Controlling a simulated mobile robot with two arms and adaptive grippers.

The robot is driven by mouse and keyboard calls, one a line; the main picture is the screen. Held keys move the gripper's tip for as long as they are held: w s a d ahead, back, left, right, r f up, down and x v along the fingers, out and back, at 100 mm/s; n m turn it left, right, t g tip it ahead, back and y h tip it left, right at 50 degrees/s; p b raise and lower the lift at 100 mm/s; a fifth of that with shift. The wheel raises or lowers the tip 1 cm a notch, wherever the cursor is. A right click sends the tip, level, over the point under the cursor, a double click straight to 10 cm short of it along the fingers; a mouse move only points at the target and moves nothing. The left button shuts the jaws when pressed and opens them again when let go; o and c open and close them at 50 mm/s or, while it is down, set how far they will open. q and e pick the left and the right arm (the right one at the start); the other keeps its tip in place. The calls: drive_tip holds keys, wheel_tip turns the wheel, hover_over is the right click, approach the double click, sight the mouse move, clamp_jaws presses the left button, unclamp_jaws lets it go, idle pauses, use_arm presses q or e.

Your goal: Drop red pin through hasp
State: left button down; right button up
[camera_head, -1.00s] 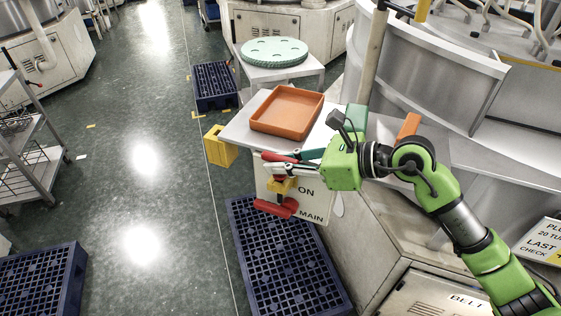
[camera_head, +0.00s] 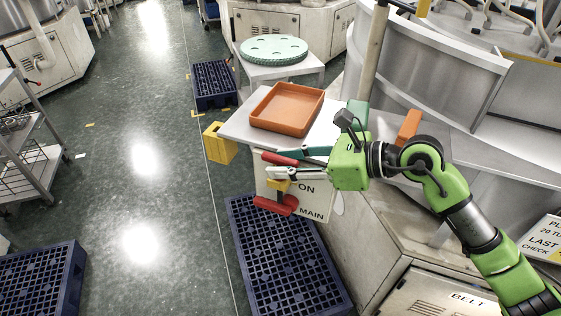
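A short red bar, which looks like the red pin (camera_head: 280,159), lies at the near edge of the grey bench top, above the yellow hasp (camera_head: 279,185). The hasp sits on the panel marked ON and MAIN, with a red lever (camera_head: 273,206) below it. My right gripper (camera_head: 286,165) reaches in from the right. Its fingers are spread, one teal and one pale, with the red bar close to their tips. The pale finger passes just above the hasp and partly covers it. I cannot tell whether the bar touches a finger. My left gripper is out of view.
An orange tray (camera_head: 287,108) rests on the bench top (camera_head: 240,127) behind the gripper. A yellow box (camera_head: 219,144) hangs at the bench's left side. A blue crate (camera_head: 285,262) stands on the floor below.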

drive_tip(key=v, duration=1)
drive_tip(key=shift+s+d+r, duration=0.15)
drive_tip(key=shift+d+r, duration=0.05)
drive_tip(key=shift+d, duration=0.1)
drive_tip(key=shift+f, duration=0.1)
